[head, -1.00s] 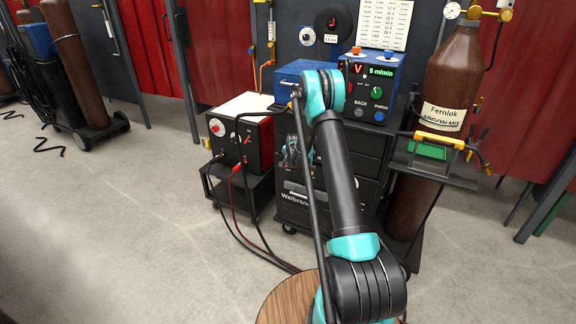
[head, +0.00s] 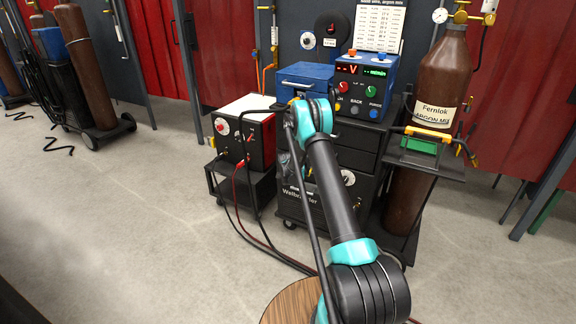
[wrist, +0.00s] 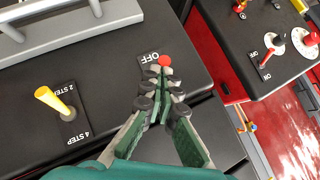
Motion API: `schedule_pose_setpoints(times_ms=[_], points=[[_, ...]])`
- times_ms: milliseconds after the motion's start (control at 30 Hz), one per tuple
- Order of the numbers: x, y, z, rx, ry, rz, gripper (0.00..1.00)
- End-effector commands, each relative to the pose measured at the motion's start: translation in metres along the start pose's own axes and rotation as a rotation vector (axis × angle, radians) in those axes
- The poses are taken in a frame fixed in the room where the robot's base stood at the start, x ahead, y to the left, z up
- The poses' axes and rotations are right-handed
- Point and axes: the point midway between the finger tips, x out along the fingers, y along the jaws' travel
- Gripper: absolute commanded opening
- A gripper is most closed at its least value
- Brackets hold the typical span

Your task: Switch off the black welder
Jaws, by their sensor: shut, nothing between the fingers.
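The black welder (head: 296,206) is the dark cabinet in the middle of the head view, partly behind my arm. In the wrist view its dark panel (wrist: 105,85) fills the left and middle. A red-tipped switch (wrist: 165,60) there stands beside an OFF label. My gripper (wrist: 163,84) is shut and empty, its fingertips right at this switch; I cannot tell whether they touch it. The switch's base is hidden by the fingers. A yellow lever (wrist: 54,101) stands between 2 STEP and 4 STEP labels. In the head view my gripper is mostly hidden by my arm.
A white-topped box with a black front (head: 231,140) stands left of the welder; its switches show in the wrist view (wrist: 270,50). A blue unit with displays (head: 362,85) sits on top. A brown gas cylinder (head: 443,85) stands right. A round wooden top (head: 290,303) is in front.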

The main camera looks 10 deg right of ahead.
Motion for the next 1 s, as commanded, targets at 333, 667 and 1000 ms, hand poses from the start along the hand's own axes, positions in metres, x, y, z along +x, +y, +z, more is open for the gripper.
schedule_pose_setpoints(times_ms=[333,667,1000], points=[[0.007,0.009,0.013,0.0,-0.002,0.0,0.0],[0.005,0.008,0.011,0.001,-0.002,0.001,0.0],[-0.003,0.001,0.004,0.001,-0.002,0.001,0.0]])
